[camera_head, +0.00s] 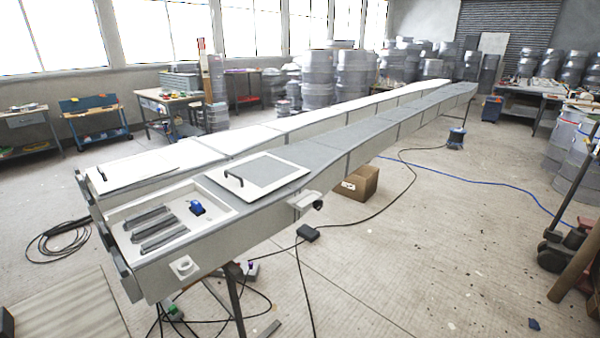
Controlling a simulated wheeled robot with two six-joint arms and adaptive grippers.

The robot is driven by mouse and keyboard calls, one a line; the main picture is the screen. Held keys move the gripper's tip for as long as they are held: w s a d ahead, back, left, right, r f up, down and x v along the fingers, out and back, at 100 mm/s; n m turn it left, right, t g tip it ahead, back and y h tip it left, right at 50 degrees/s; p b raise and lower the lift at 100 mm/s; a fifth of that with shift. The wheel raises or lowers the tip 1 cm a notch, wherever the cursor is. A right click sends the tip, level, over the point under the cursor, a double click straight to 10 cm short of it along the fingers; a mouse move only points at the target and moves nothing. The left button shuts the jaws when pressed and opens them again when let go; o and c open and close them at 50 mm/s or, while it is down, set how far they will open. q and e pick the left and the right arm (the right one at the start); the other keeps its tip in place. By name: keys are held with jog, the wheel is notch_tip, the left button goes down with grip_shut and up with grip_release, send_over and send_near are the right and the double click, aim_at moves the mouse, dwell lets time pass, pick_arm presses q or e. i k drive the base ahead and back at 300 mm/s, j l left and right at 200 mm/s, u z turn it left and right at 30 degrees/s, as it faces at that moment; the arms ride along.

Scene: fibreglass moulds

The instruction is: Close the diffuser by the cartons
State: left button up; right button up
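Two long, low mould-like bodies run side by side away from me. The right, grey-topped one (310,150) has an open bay (118,216) at its near end, with several dark grey bars (158,228) and a small blue block (197,208) inside. A white square panel with a black handle (257,173) lies on top just behind this bay, leaving it uncovered. The left, white body (235,139) has a similar panel (135,171) with a dark handle over its near end. One brown carton (362,183) stands on the floor right of the grey-topped body. Neither gripper is in view.
Black cables and a small black box (308,233) lie on the floor at the near right. A blue hose (500,190) crosses the right floor. Workbenches (172,103) and wrapped stacks (352,75) stand behind. Dark equipment (560,248) stands at the right edge. The right foreground floor is mostly clear.

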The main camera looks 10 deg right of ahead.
aim_at(252, 178)
jog(key=i+l, duration=0.2)
jog(key=l, duration=0.15)
jog(key=i+l+u, duration=0.15)
jog(key=l, duration=0.2)
jog(key=i+l, duration=0.2)
jog(key=l, duration=0.2)
jog(key=i+l+u, duration=0.15)
jog(key=l, duration=0.25)
jog(key=i+l, duration=0.15)
jog(key=l, duration=0.25)
jog(key=i+l+u, duration=0.15)
jog(key=l, duration=0.25)
jog(key=i+l, duration=0.15)
jog(key=l, duration=0.25)
